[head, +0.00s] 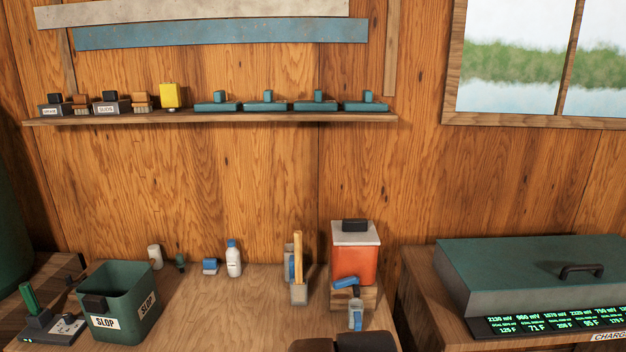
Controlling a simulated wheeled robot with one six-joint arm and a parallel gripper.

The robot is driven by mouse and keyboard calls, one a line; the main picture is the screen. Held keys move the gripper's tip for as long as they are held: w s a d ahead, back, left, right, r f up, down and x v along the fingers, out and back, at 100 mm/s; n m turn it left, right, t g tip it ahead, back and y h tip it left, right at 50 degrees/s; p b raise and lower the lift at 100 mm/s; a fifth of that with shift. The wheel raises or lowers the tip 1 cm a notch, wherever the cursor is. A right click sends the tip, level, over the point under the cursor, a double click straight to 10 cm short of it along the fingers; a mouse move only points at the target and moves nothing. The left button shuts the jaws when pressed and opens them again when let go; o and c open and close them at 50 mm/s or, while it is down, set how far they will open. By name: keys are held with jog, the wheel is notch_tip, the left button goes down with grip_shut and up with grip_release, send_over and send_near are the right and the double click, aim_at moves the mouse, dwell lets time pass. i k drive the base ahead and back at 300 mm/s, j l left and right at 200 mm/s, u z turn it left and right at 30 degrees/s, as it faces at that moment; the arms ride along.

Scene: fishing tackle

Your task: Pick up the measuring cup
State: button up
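A small grey and blue cup (356,316), which looks like the measuring cup, stands upright on the wooden bench (215,310). It is below the blue tap (346,284) of an orange tank (355,260) with a pale lid. It is too small to make out any markings. Dark shapes cut off by the bottom edge, just in front of the cup, may be part of my arm. I see no gripper fingers.
A green SLOP bin (135,280) stands at the bench's left. A white bottle (233,262), a small blue item (210,267) and a grey holder with a wooden stick (298,270) stand towards the back. A green-lidded charger box (530,265) is at right. The bench's middle is clear.

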aim_at(355, 308)
jog(key=k+l, duration=0.2)
jog(key=i+l+u, duration=0.2)
jog(key=u, duration=0.15)
jog(key=i+l+u, duration=0.2)
jog(key=u, duration=0.15)
jog(key=i+l+u, duration=0.1)
jog(key=l+u, duration=0.25)
